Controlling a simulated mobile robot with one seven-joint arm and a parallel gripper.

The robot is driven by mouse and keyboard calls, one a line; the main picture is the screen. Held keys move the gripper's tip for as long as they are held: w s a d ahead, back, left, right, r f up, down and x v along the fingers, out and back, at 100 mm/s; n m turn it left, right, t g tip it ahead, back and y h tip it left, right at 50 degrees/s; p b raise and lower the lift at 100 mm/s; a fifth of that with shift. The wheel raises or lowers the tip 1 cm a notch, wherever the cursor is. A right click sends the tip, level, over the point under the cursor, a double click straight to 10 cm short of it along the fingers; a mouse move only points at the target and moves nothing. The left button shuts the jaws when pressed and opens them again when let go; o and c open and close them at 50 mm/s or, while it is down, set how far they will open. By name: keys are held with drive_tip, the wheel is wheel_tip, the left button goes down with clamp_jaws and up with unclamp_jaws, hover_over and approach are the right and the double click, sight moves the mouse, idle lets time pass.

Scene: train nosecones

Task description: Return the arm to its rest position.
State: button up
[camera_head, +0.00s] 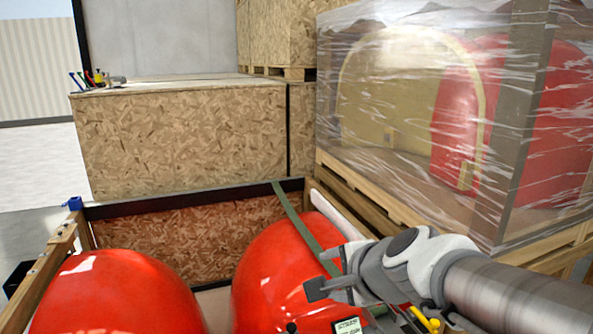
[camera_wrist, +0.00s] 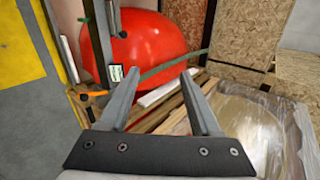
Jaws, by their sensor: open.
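My gripper (camera_head: 330,274) is at the lower right of the head view, in front of and above the right-hand red nosecone (camera_head: 268,262). In the wrist view my gripper (camera_wrist: 155,88) shows two grey fingers spread apart with nothing between them. A red nosecone (camera_wrist: 150,45) lies beyond the fingertips there. My arm comes in from the right edge and hides part of that nosecone's lower right.
A second red nosecone (camera_head: 112,292) sits at the lower left. Chipboard crates (camera_head: 185,140) stand behind. A plastic-wrapped crate (camera_head: 420,200) on a pallet stands close on the right. Small tools (camera_head: 95,78) lie on the back crate.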

drive_tip(key=s+d+f+n+g+h+b, duration=0.1)
drive_tip(key=s+d+f+n+h, duration=0.1)
drive_tip(key=s+d+n, duration=0.2)
drive_tip(key=s+d+f+n+g+h+b, duration=0.1)
drive_tip(key=s+d+n, duration=0.3)
drive_tip(key=s+n, duration=0.6)
drive_tip(key=shift+s+f+n+g+h, duration=0.45)
drive_tip(key=shift+f+g, duration=0.15)
drive_tip(key=shift+g, duration=0.2)
drive_tip(key=shift+d, duration=0.2)
